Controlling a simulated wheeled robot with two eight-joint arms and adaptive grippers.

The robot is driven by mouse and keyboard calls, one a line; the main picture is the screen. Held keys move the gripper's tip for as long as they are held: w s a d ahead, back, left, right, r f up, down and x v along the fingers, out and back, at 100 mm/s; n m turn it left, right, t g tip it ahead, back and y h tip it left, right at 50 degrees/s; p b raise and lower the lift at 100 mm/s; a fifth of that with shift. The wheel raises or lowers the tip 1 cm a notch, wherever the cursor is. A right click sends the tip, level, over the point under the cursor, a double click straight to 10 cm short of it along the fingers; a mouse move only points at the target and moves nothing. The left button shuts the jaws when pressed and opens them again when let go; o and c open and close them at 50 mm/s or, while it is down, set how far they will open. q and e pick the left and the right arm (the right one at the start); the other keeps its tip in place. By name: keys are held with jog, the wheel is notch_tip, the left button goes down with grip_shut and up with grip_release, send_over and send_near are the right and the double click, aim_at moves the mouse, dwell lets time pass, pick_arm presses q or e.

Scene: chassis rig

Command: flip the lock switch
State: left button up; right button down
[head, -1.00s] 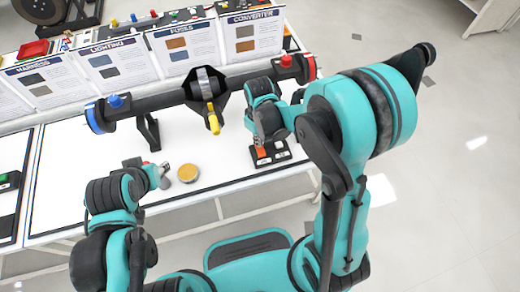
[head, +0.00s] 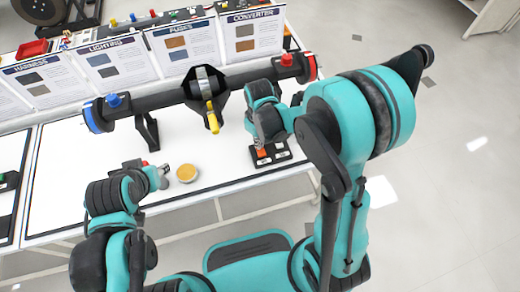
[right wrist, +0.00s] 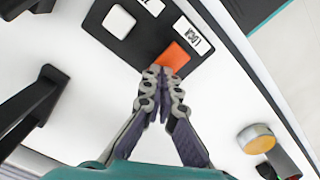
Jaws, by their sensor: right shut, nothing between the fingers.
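The lock switch is an orange rocker (right wrist: 174,58) on a black panel (right wrist: 130,45), beside a white label reading LOCK (right wrist: 192,36). In the head view the orange rocker (head: 262,153) shows just below my right gripper (head: 262,141). In the right wrist view my right gripper (right wrist: 165,75) is shut and empty, its fingertips together at the rocker's near edge. I cannot tell whether they touch it or which way it is tipped. My left gripper (head: 163,172) is low at the left, near the table's front; its finger opening is not clear.
A white square switch (right wrist: 119,19) is on the same panel. A yellow-topped round piece (head: 187,172) stands beside my left gripper. A dark axle beam (head: 160,100) with a yellow handle (head: 213,122) crosses behind. The white table (head: 215,160) is clear between round piece and panel.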

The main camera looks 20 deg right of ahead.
notch_tip(320, 180, up, 7)
jog(key=p, duration=0.5)
dwell(0.4)
dwell(0.4)
